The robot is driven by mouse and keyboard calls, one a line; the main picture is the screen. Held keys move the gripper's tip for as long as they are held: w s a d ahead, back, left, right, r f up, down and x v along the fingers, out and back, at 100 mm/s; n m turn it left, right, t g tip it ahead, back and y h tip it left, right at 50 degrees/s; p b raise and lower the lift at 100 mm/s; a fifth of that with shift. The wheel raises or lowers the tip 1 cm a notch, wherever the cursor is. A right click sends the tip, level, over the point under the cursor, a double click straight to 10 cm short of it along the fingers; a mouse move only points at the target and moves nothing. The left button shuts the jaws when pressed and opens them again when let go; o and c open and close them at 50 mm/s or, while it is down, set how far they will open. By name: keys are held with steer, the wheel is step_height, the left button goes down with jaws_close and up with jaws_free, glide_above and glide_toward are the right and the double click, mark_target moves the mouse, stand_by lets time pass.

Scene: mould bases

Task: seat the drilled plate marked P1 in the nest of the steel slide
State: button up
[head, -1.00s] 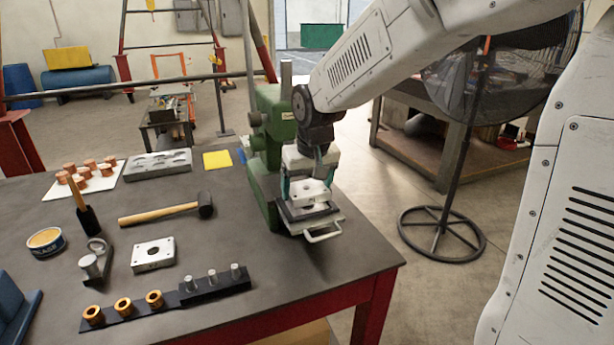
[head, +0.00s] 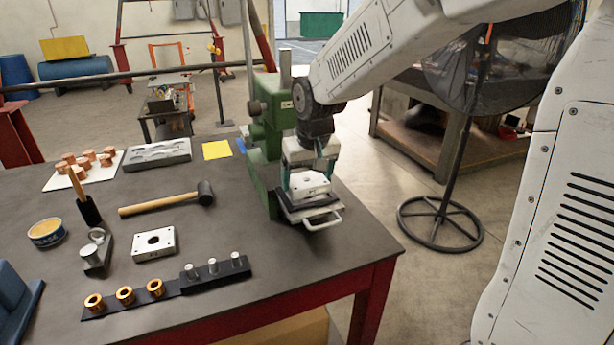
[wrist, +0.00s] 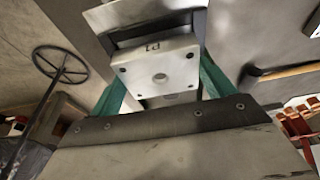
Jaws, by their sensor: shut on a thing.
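My gripper (head: 309,186) is shut on a pale drilled plate (head: 311,183), with one green finger at each side. In the wrist view the plate (wrist: 160,74) shows its P1 mark, upside down, a larger centre hole and small corner holes. The plate is level over the steel slide (head: 296,212), which has a looped handle at the front of the green press. In the wrist view the slide's dark walls (wrist: 198,22) show beyond the plate's marked edge. I cannot tell whether the plate touches the nest floor; the nest is mostly hidden.
The green press (head: 268,130) stands right behind the slide. A mallet (head: 165,203) lies left of the press. The table's right edge is close to the slide.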

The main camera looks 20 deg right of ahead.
steer(key=shift+f, duration=0.85)
stand_by(0.7)
steer(key=o, duration=1.2)
steer(key=shift+c, duration=0.2)
steer(key=v, duration=0.8)
steer(key=shift+s+f, duration=0.25)
steer(key=s+d+g, duration=0.1)
steer(key=s+d, duration=0.2)
steer(key=s, duration=2.3)
steer(key=shift+s+g, duration=0.4)
